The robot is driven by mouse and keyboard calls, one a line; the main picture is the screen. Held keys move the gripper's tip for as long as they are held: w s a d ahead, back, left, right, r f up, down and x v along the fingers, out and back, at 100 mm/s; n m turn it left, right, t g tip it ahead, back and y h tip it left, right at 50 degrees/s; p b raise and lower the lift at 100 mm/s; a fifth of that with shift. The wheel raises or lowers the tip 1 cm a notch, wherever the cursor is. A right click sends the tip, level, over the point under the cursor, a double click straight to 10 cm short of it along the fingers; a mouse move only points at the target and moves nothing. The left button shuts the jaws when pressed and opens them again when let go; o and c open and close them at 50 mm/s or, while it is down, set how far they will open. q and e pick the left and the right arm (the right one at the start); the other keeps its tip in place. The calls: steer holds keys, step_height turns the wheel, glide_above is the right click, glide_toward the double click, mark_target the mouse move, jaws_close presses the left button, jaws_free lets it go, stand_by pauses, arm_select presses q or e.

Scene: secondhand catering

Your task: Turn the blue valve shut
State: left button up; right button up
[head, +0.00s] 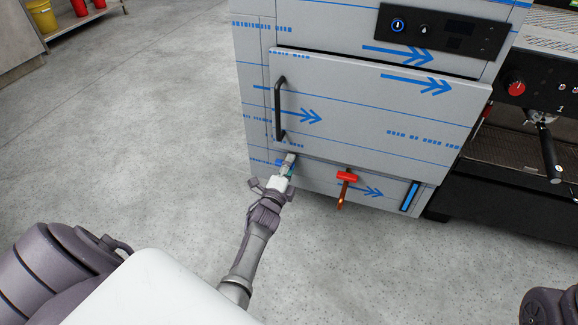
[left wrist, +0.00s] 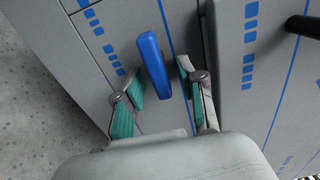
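The blue valve (left wrist: 153,62) is a long blue lever handle on the lower front of the grey cabinet. In the left wrist view it stands between the two teal-padded fingers of my left gripper (left wrist: 162,78), with a gap visible on its right side; whether the left finger touches it I cannot tell. The gripper is open around the handle. In the head view my left gripper (head: 287,166) is at the cabinet's lower left, below the door handle, and largely hides the blue valve. My right gripper is out of view; only a part of that arm shows at the lower right.
A red valve (head: 347,176) on a copper pipe sticks out to the right of my left gripper. A black door handle (head: 279,108) is just above it. A coffee machine (head: 520,150) stands right of the cabinet (head: 365,105). The floor at left is clear.

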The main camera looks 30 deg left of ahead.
arm_select(q)
steer(key=shift+s, duration=0.1)
steer(key=v, duration=1.1)
steer(key=shift+s+d, duration=0.2)
steer(key=shift+s, duration=0.2)
